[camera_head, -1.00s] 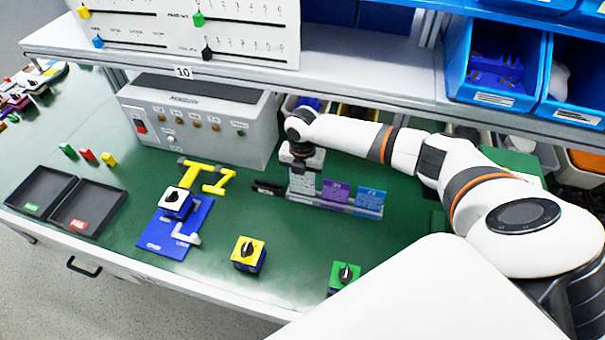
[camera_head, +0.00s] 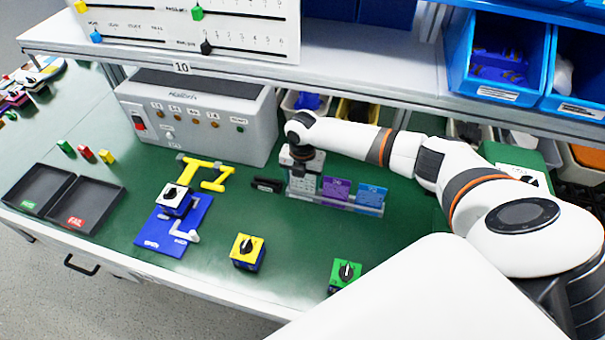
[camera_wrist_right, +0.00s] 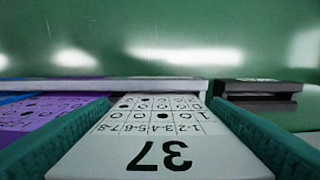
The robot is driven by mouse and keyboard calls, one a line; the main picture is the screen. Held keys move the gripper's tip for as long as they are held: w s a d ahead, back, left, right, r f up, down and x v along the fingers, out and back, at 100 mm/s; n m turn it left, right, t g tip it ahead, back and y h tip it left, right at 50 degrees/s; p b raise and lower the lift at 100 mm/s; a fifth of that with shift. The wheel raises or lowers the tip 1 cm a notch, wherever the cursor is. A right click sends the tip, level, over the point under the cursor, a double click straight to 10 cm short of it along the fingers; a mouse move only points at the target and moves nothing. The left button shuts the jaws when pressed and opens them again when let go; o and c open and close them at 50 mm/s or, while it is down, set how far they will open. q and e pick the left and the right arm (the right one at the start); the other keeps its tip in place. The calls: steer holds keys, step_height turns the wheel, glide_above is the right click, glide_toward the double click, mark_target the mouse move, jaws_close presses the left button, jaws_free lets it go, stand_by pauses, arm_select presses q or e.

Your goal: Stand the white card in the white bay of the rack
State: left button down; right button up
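The white card (camera_head: 301,186) stands upright at the left end of the rack (camera_head: 347,206), beside a purple card (camera_head: 335,187) and a blue card (camera_head: 371,194). My right gripper (camera_head: 301,168) points down at the white card's upper part. In the right wrist view, its two teal fingers (camera_wrist_right: 160,115) lie along both sides of the white card (camera_wrist_right: 160,150), which is marked 37, and appear closed on it. The purple card (camera_wrist_right: 45,118) shows left of the fingers there. The card's bottom edge and its seating are too small to tell. My left gripper is out of view.
A black object (camera_head: 267,185) lies just left of the rack. A grey control box (camera_head: 200,120) stands behind left, under a shelf (camera_head: 350,60). Yellow (camera_head: 247,252) and green (camera_head: 345,273) switches stand in front. Green table between them is clear.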

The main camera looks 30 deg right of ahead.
steer(key=o, duration=0.4)
steer(key=shift+r, duration=0.1)
step_height(320, 180, up, 12)
steer(key=shift+f+b, duration=0.1)
steer(key=shift+b, duration=0.6)
step_height(320, 180, up, 9)
steer(key=p, duration=0.9)
steer(key=shift+p, duration=0.35)
